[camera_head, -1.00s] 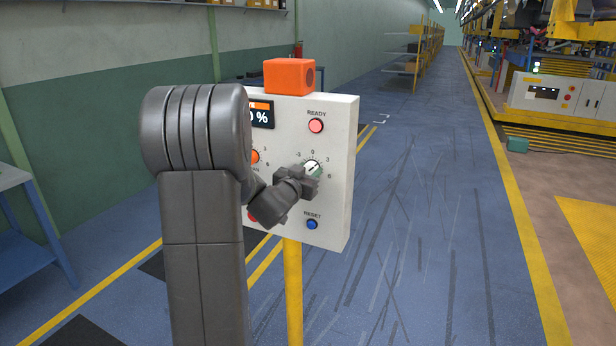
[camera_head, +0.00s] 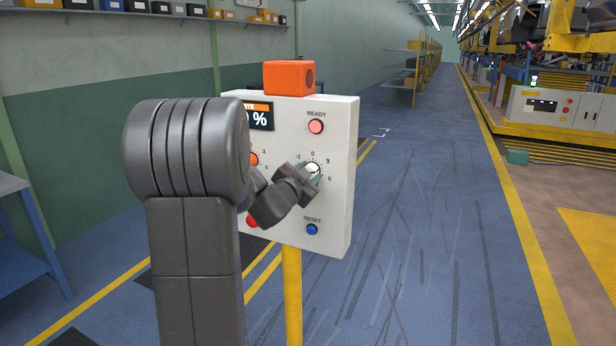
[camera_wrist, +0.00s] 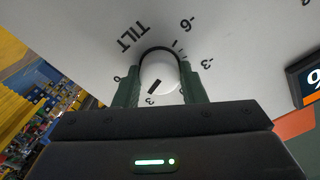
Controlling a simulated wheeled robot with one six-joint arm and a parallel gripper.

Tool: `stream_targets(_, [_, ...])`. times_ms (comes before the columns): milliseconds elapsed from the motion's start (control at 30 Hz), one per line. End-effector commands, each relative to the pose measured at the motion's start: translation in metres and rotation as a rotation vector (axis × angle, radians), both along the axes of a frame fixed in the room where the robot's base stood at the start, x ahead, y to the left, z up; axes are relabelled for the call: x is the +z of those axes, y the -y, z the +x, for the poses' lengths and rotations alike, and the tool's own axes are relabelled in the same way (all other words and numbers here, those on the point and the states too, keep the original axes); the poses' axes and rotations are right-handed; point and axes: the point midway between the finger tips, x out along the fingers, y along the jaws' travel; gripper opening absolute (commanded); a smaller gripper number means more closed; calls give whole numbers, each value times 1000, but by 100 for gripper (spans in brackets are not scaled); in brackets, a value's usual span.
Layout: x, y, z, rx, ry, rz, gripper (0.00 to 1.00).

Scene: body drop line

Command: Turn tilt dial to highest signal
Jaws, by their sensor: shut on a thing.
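The tilt dial (camera_head: 313,168) is a white round knob on the right side of the pale control box (camera_head: 340,140). My gripper is shut on it, with one dark green finger on each side in the wrist view. In that view the knob (camera_wrist: 160,72) carries a black pointer mark aimed at about the 3 on its scale. The TILT label and the marks -6, -3 and 6 also show around it. The display (camera_head: 258,116) on the box is mostly hidden by my arm; only its right end with a % sign shows, so the signal value cannot be read.
An orange block (camera_head: 289,77) sits on top of the box. A pink READY button (camera_head: 316,127), a blue RESET button (camera_head: 312,229) and a partly hidden orange dial (camera_head: 253,159) are close by. A yellow post (camera_head: 292,300) carries the box. Open floor lies to the right.

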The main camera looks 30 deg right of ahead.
Motion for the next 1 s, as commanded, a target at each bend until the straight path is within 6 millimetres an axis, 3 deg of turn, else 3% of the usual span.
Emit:
stream_targets(300, [0, 0, 0, 0, 0, 2, 14])
stream_targets(333, [0, 0, 0, 0, 0, 2, 43])
stream_targets(400, [0, 0, 0, 0, -1, 1, 57])
stream_targets(433, [0, 0, 0, 1, -1, 1, 59])
stream_targets(767, [0, -2, -2, 1, -1, 1, 59])
stream_targets(1000, [-1, -29, -24, 2, 2, 1, 59])
